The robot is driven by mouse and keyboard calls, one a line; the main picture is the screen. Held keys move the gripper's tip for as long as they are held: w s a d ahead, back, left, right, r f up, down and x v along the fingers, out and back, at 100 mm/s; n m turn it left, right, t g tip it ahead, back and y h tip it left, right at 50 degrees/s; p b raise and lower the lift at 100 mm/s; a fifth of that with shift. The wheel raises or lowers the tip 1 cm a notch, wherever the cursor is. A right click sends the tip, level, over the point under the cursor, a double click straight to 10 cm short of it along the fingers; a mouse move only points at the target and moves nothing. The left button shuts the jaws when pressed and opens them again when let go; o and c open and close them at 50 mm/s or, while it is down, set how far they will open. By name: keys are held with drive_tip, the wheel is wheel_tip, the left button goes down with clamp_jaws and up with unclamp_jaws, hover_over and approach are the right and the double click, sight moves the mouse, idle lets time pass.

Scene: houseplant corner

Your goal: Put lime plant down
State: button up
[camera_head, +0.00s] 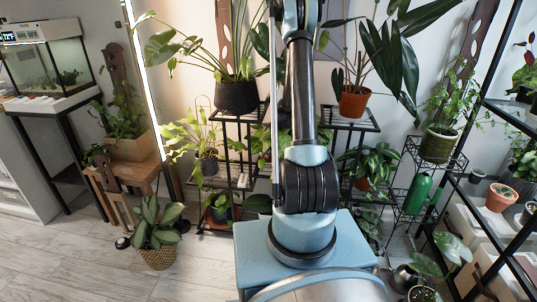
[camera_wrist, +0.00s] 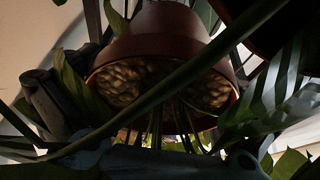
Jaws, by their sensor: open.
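I cannot tell for sure which plant is the lime plant. A terracotta pot (camera_wrist: 150,32) fills the upper middle of the wrist view, its rim downward in the picture, with pebbles (camera_wrist: 125,80) and several green stems. My gripper (camera_wrist: 140,140) shows only in part in the wrist view, as dark shapes at the left and bottom edges; it is open. Leaves and stems cross in front of it, and contact with the pot cannot be made out. In the head view my own arm hides the gripper.
A black tiered stand (camera_head: 238,150) holds several plants, with a dark pot (camera_head: 237,96) and a terracotta pot (camera_head: 354,103) on top. A wire stand (camera_head: 412,195) and black shelf (camera_head: 490,190) stand right. A basket plant (camera_head: 157,258) is on the floor; floor at left is free.

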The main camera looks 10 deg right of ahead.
drive_tip(key=shift+a+f, duration=0.15)
drive_tip(key=shift+f, duration=0.2)
drive_tip(key=c, duration=1.2)
drive_tip(key=shift+o, duration=0.2)
drive_tip(key=shift+r, duration=0.1)
drive_tip(key=shift+c, duration=0.6)
